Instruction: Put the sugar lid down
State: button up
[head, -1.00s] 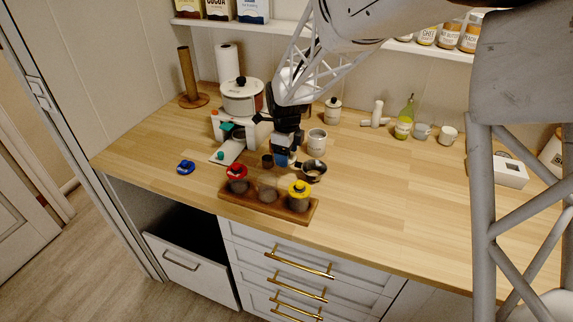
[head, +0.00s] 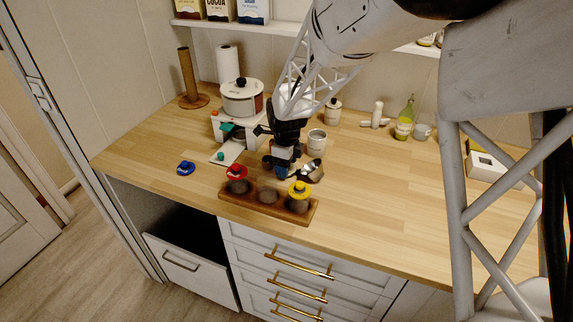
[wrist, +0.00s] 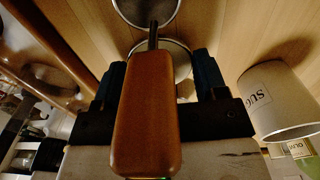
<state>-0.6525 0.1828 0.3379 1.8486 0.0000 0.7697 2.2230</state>
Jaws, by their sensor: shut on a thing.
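My gripper (head: 284,170) is low over the counter, just behind the wooden rack. In the wrist view its dark fingers (wrist: 158,85) are shut around a brown wooden handle (wrist: 148,125). A thin metal rod joins this handle to a round metal part (wrist: 146,14), so I see a scoop-like tool and no clear lid in the fingers. A pale canister marked "SUG" (wrist: 275,100) is right of the gripper; a white canister behind the gripper (head: 317,140) is probably the same one. I cannot make out the sugar lid for certain.
The wooden rack (head: 310,217) holds jars with red (head: 236,172) and yellow (head: 299,188) tops. A blue-topped item (head: 186,168) lies at left. A white pot (head: 240,100) and lidded canister (head: 333,112) stand behind.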

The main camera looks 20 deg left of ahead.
jog(key=shift+f, duration=0.15)
jog(key=o, duration=0.9)
jog(key=shift+r, duration=0.25)
notch_tip(320, 180, up, 12)
jog(key=shift+f, duration=0.15)
jog(key=shift+d, duration=0.1)
dwell(0.6)
